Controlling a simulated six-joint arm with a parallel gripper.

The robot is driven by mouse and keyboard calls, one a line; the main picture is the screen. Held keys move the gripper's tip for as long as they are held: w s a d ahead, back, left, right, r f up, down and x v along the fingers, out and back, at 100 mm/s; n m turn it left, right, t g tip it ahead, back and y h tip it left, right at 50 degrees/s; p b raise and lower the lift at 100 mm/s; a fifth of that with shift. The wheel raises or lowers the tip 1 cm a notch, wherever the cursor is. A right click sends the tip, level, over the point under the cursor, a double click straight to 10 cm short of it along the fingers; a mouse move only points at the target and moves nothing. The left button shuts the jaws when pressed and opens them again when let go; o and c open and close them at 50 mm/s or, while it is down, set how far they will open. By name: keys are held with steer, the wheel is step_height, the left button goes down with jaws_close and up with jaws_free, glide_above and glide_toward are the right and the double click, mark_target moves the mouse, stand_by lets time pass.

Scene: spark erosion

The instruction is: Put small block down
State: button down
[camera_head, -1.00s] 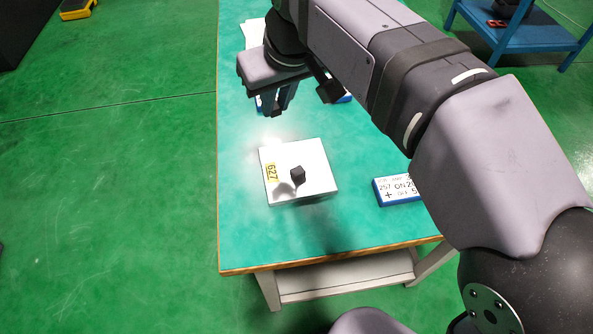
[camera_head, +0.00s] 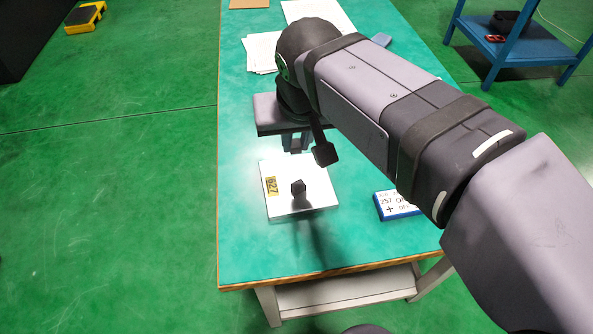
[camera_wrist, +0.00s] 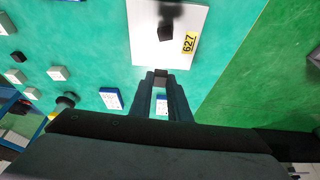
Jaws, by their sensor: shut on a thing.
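My gripper (camera_head: 296,143) hangs over the green table at the far edge of a pale metal plate (camera_head: 318,178) marked 627. In the wrist view the fingertips (camera_wrist: 161,77) are shut on a small dark block (camera_wrist: 161,74). The held block is just off the plate's edge in that picture; its height above the table is hard to tell. In the head view it cannot be made out between the fingers. Another dark block (camera_head: 298,188) stands on the plate, apart from my gripper, and also shows in the wrist view (camera_wrist: 166,31).
A blue-edged white panel (camera_head: 397,205) with printed characters lies right of the plate. Papers (camera_head: 262,52) lie at the back of the table. Several pale pieces (camera_wrist: 15,76) show at the left of the wrist view. The table left of the plate is clear.

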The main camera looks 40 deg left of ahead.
steer(key=shift+f+b, duration=0.6)
steer(key=shift+f, duration=3.25)
steer(key=shift+f, duration=0.15)
steer(key=c, duration=1.7)
jaws_free()
steer(key=shift+o, duration=0.2)
steer(key=shift+s+d+r, duration=0.1)
steer(key=shift+r, duration=0.6)
steer(key=p+v, duration=0.1)
steer(key=v, duration=1)
steer(key=shift+p, duration=0.35)
